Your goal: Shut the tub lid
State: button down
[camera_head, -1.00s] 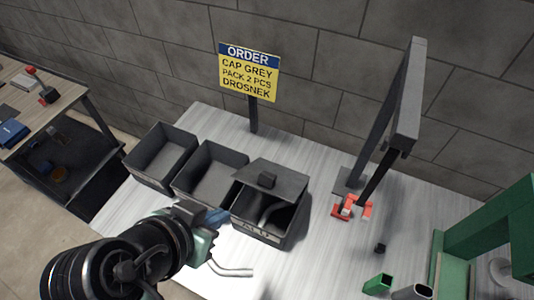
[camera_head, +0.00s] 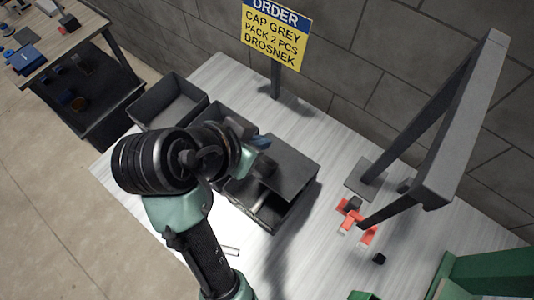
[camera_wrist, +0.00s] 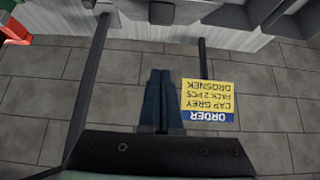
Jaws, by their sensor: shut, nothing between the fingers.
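The tub (camera_head: 283,222) at the right end of a row of grey tubs has a flat grey lid (camera_head: 296,165). The lid sits raised and tilted, with an open gap at the front side through which a pale grey piece (camera_head: 256,207) shows inside. A dark block-shaped knob (camera_head: 265,166) stands on the lid. My gripper (camera_head: 260,141), with blue fingers, is shut and empty, at the lid's back left in the picture, partly hidden by my arm. I cannot tell if it touches the lid. The shut fingers (camera_wrist: 160,86) also show in the wrist view.
Two open tubs stand left of it, one (camera_head: 168,103) clear to see, the other partly behind my arm. A yellow order sign (camera_head: 275,33) stands behind. A dark frame (camera_head: 445,150) and red parts (camera_head: 352,226) are to the right. The table's back strip is free.

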send_over(266, 161)
jog(key=w+d, duration=0.2)
notch_tip(266, 161, down, 5)
jog(key=shift+s+a+f+p, duration=0.4)
jog(key=shift+s+f, duration=0.05)
jog(key=shift+f, duration=0.15)
jog(key=shift+s+a+f+p, duration=0.35)
jog(key=shift+s+a+f, duration=0.05)
jog(key=shift+f, duration=0.2)
jog(key=shift+s+a+f, duration=0.15)
jog(key=shift+s+f, duration=0.05)
jog(key=shift+f, duration=0.3)
